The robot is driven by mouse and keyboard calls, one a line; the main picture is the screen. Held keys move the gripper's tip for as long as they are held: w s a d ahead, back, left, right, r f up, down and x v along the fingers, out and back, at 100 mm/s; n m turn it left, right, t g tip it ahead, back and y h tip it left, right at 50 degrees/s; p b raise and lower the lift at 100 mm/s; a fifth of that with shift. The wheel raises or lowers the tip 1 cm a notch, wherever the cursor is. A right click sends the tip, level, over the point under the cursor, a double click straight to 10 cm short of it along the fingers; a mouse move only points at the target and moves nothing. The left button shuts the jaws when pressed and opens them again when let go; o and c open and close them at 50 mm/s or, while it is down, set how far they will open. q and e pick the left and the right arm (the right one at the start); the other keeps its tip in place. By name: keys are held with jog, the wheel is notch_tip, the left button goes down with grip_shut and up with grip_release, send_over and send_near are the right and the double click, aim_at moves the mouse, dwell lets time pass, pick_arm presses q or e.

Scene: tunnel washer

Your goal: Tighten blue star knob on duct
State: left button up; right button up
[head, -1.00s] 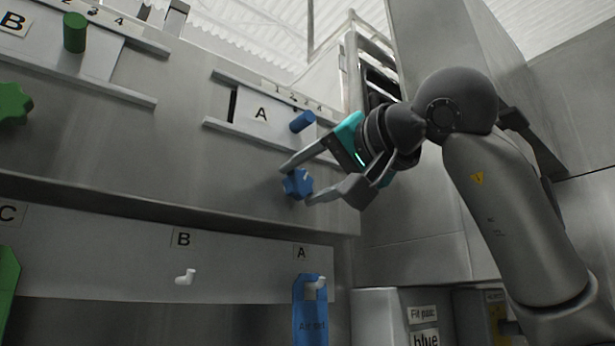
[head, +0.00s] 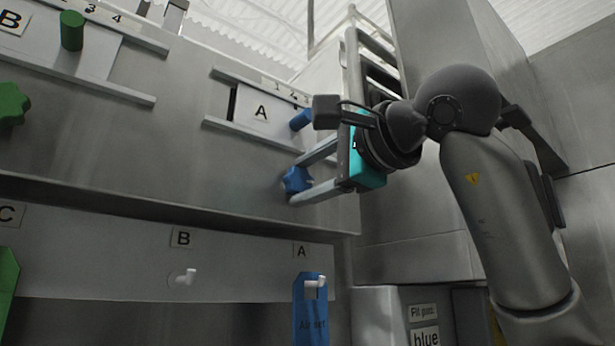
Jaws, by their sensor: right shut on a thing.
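The blue star knob (head: 295,181) sits on the grey duct wall (head: 240,165), below the slide plate marked A (head: 262,113). My right gripper (head: 300,181) reaches it from the right, with one finger above the knob and one below. The gripper is shut on the knob, whose right side is partly covered by the fingers. My left gripper is not in view.
A blue peg (head: 301,119) stands out just above the gripper. A green star knob (head: 11,103) and a green peg (head: 72,31) are at the left. Below, a blue tag (head: 310,318) hangs from a white hook (head: 316,284); another hook (head: 185,277) under B is empty.

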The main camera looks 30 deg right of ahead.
jog(key=m, duration=0.5)
jog(key=shift+m, duration=0.3)
jog(key=m+b, duration=0.1)
jog(key=m, duration=0.8)
jog(key=shift+b, duration=0.4)
jog(key=shift+m+b, duration=0.45)
jog(key=shift+m, duration=1.85)
jog(key=o, duration=1.4)
jog(key=s+b, duration=0.1)
jog(key=s, duration=0.4)
jog(key=s+d+b, duration=0.1)
jog(key=s, duration=0.4)
jog(key=s+b, duration=0.1)
jog(key=s, duration=0.4)
jog(key=shift+s+d, duration=0.1)
jog(key=shift+d, duration=0.05)
